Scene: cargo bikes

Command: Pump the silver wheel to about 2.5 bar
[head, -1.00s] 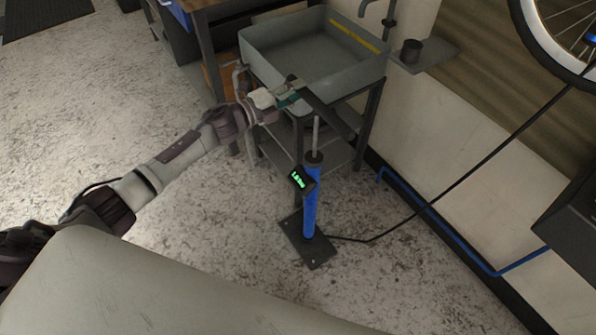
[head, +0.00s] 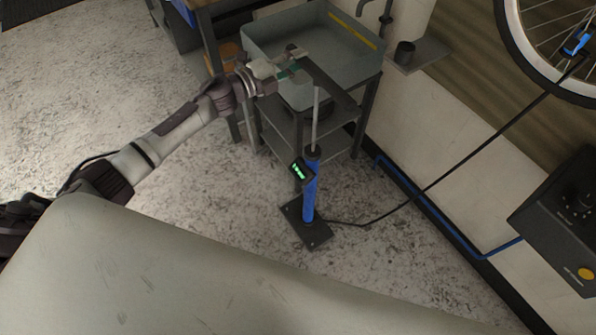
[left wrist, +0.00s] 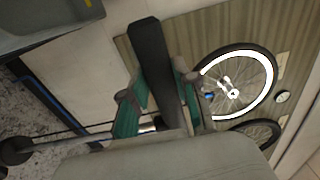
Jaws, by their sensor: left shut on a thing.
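My left gripper (head: 291,70) is shut on the dark bar handle (head: 328,88) of the floor pump. The handle also shows between the green finger pads in the left wrist view (left wrist: 150,50). The handle is raised, with a long length of silver rod (head: 316,120) bare above the blue pump barrel (head: 309,193). The pump stands upright on a dark foot plate (head: 315,233). Its gauge (head: 301,170) shows green digits too small to read surely. The silver wheel (head: 508,30) is on the wall, with a blue pump head (head: 577,45) at its spokes. My right gripper is out of view.
A grey sink basin (head: 268,38) on a metal stand is close behind the handle. The black hose (head: 450,165) runs from the pump up to the wheel. A dark box with a yellow button (head: 545,225) is at the right. Speckled floor left of the pump is clear.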

